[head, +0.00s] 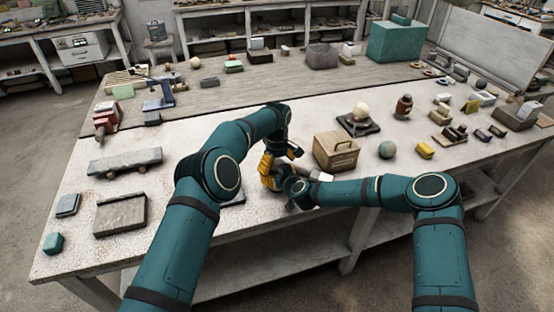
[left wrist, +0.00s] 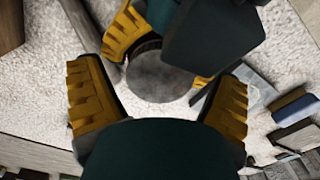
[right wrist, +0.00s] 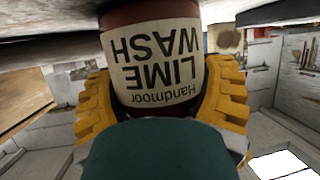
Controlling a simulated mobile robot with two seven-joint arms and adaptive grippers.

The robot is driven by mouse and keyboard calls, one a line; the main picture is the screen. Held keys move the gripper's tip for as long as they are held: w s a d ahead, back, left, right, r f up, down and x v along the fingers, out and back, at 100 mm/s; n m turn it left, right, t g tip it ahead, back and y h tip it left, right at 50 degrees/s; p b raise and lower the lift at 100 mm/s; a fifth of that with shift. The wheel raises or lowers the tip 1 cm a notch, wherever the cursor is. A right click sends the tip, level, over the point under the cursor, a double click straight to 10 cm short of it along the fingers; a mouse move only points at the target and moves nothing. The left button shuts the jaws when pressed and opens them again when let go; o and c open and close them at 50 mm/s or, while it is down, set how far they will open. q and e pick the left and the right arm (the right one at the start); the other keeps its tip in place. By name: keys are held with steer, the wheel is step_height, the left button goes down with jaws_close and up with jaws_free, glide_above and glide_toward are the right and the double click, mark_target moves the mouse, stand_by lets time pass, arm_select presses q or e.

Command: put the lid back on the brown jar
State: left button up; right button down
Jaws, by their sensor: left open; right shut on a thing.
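In the head view both grippers meet near the table's front edge, where my left gripper (head: 268,165) mostly hides the jar.
A wooden box (head: 337,152) stands just right of the grippers. A brown rounded vessel (head: 403,107), a grey sphere (head: 387,150) and a white sphere on a dark base (head: 361,110) are further right. A wheeled board (head: 125,161) and a tray (head: 120,214) lie left. The table left of my arm has free room.

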arm_select(q)
steer(key=c, duration=1.3)
steer(key=shift+m, duration=1.7)
steer(key=o, duration=1.3)
steer(key=shift+c, duration=0.2)
steer(key=shift+r, duration=2.25)
